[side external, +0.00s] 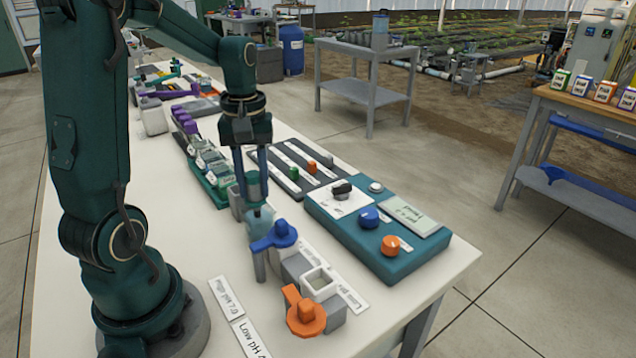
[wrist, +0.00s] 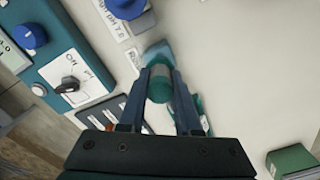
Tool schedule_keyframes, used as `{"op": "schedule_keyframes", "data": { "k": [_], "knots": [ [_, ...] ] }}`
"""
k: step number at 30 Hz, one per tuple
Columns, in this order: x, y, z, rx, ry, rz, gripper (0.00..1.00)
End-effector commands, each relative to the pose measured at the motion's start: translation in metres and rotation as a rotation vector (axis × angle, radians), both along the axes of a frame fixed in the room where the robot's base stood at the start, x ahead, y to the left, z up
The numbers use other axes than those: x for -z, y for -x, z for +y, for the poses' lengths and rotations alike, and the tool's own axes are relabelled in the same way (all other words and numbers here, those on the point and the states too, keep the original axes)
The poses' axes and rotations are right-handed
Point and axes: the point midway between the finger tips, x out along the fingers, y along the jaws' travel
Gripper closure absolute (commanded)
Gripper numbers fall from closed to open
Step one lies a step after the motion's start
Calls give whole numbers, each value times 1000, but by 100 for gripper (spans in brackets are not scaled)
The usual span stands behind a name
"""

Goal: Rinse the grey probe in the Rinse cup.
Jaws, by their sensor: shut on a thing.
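My gripper (side external: 258,198) points down over the table, and its fingers are shut on a grey-green cylinder (wrist: 160,88), which I take to be the grey probe. In the side view the probe (side external: 253,186) shows between the fingers. A blue-grey cup (side external: 260,222) stands directly below the fingertips.
A blue-topped piece (side external: 276,235) stands close in front of the cup, with a white square cup (side external: 320,283) and an orange-topped piece (side external: 305,312) beyond. A teal control panel (side external: 375,228) with knobs lies to the right.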

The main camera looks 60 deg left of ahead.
Motion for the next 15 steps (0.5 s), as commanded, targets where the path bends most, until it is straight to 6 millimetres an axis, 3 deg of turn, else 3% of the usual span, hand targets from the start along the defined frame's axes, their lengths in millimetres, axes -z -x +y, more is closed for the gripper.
{"op": "schedule_keyframes", "data": {
  "k": [15],
  "knots": [
    [4,0,0,0,-1,-2,100]
  ]
}}
